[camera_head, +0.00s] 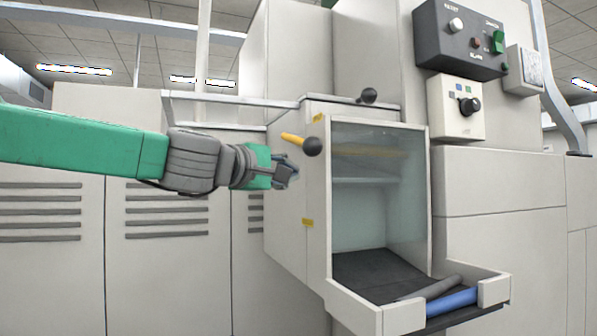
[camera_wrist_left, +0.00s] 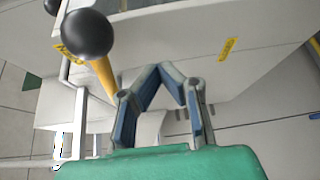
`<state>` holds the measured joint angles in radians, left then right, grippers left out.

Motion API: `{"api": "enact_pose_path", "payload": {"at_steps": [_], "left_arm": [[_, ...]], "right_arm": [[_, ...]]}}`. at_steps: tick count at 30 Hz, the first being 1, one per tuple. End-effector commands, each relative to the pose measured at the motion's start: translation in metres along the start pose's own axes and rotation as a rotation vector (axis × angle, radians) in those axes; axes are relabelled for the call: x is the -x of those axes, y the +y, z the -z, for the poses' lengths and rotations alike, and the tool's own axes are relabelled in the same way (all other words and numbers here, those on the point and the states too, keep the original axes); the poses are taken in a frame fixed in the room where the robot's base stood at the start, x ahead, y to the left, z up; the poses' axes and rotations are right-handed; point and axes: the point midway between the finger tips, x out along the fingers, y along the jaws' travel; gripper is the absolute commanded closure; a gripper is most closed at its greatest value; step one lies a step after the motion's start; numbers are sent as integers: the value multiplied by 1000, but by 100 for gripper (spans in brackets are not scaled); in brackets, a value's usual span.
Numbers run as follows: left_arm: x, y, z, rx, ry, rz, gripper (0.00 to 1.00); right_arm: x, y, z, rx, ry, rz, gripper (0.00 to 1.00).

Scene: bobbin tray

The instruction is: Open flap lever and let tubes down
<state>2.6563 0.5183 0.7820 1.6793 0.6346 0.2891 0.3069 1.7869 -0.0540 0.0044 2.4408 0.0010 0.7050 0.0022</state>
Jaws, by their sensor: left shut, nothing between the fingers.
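The lever, a yellow rod with a black ball knob (camera_head: 312,146), sticks out from the left side of the pale dispenser box. It also shows large at the upper left of the left wrist view (camera_wrist_left: 88,36). My left gripper (camera_head: 291,171) is shut and empty, just below and left of the knob, with no visible contact. Its fingers also show in the left wrist view (camera_wrist_left: 161,73), to the right of the yellow rod. A blue tube (camera_head: 453,301) and a grey tube (camera_head: 430,288) lie in the front tray (camera_head: 400,318). My right gripper is not in view.
Another black knob (camera_head: 369,95) sits on a bar atop the box. A clear panel (camera_head: 375,215) covers the box front. Control boxes (camera_head: 459,40) hang at the upper right. Grey cabinets (camera_head: 165,260) with vents stand behind my left arm.

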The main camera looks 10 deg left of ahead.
Motion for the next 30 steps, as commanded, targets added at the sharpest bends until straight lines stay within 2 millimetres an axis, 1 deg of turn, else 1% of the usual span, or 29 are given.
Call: {"api": "enact_pose_path", "payload": {"at_steps": [1, 3, 6, 10, 18, 30], "left_arm": [[14, 12, 1, -2, 1, -11, 100], [28, 18, 3, -2, 3, -12, 100], [47, 26, 5, -3, 2, -12, 100], [64, 33, 7, -2, 3, -10, 100], [78, 38, 10, -1, 3, -5, 100], [81, 38, 13, 2, 4, -7, 100]], "right_arm": [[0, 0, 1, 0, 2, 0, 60], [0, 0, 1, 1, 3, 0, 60], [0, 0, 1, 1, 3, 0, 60], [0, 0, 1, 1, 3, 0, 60], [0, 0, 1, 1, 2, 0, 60], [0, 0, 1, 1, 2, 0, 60]]}}
